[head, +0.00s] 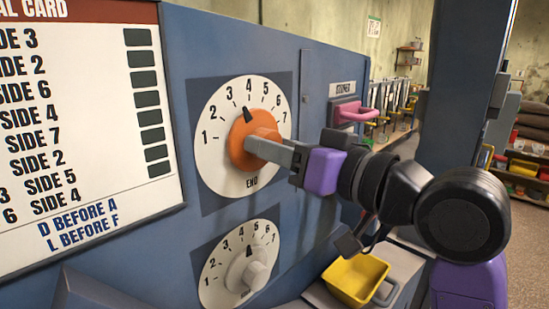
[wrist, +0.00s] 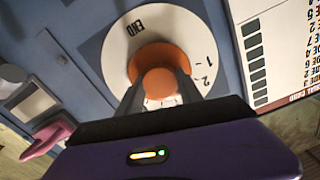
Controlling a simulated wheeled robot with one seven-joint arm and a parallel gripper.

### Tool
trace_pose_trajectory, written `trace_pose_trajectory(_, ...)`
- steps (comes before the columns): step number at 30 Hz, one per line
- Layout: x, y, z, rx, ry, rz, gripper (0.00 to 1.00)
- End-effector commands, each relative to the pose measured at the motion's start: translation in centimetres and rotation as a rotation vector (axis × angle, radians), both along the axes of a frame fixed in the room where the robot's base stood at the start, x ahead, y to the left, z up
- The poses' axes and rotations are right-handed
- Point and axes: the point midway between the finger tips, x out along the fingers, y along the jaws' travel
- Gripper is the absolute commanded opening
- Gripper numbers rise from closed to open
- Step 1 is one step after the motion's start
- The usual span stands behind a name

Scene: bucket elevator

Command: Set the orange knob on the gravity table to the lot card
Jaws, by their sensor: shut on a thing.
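The orange knob (head: 241,152) sits at the middle of a white dial (head: 217,168) numbered 1 to 7, with END at the bottom, on a blue panel. Its black pointer is near the 4. My gripper (head: 262,143) comes from the right, its fingers shut on the knob's raised grip. In the wrist view the knob (wrist: 158,83) sits between both fingertips (wrist: 158,92); the wrist covers part of the dial. No card that I can read as the lot card shows.
A large card (head: 75,110), cut off at the left, lists SIDE entries. A second dial with a white knob (head: 253,272) is below, its pointer near 4. A pink handle (head: 358,112) sits right of the dial. A yellow bin (head: 357,277) stands below my arm; a blue post (head: 452,80) rises behind it.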

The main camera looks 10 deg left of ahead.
Motion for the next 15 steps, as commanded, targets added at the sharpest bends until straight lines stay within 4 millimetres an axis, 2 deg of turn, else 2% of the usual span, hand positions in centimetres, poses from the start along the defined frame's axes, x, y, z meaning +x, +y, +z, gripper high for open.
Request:
trace_pose_trajectory(10,0.00,-0.03,0.00,-0.018,-0.021,-0.001,0.02)
trace_pose_trajectory(11,0.00,-0.03,0.00,-0.018,-0.021,-0.001,0.44)
trace_pose_trajectory(14,0.00,-0.03,0.00,-0.017,-0.020,-0.001,0.64)
trace_pose_trajectory(15,0.00,-0.03,0.00,-0.017,-0.020,-0.001,0.64)
